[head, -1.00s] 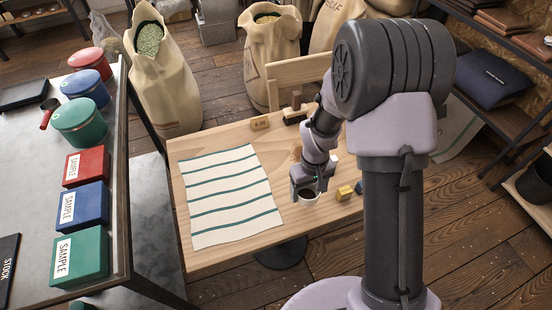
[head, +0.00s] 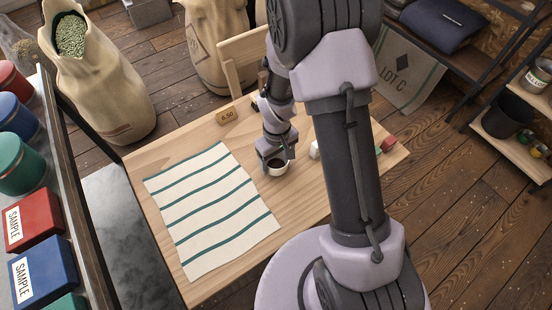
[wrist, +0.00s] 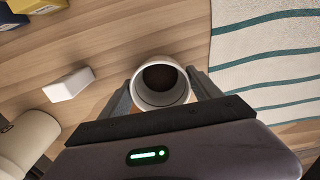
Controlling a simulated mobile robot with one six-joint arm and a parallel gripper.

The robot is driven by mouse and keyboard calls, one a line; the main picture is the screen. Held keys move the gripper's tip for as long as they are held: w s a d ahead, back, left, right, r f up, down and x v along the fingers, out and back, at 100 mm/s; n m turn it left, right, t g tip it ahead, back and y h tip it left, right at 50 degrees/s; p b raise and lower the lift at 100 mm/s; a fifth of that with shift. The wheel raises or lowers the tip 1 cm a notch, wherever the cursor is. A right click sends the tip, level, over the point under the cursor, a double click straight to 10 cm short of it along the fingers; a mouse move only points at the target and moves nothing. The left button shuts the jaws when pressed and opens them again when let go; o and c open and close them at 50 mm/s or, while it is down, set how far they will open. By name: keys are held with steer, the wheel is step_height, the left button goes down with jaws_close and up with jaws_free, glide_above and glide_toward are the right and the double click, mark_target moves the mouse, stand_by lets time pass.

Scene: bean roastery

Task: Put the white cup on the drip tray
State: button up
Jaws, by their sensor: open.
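A white cup (head: 278,170) with a dark inside stands upright on the wooden table (head: 313,187), just right of the striped cloth. In the wrist view the cup (wrist: 161,101) sits between the two fingers of my gripper (wrist: 163,88). The fingers are apart, one on each side of the cup; I cannot tell whether they touch it. In the head view my gripper (head: 276,160) is low over the table at the cup. I do not see a drip tray in either view.
The striped cloth (head: 210,208) lies left of the cup. A white block (wrist: 68,84), a yellow box (wrist: 38,5) and a beige round object (wrist: 27,138) are near it in the wrist view. A counter with sample boxes (head: 34,221) stands at the left.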

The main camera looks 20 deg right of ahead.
steer(key=o, duration=0.3)
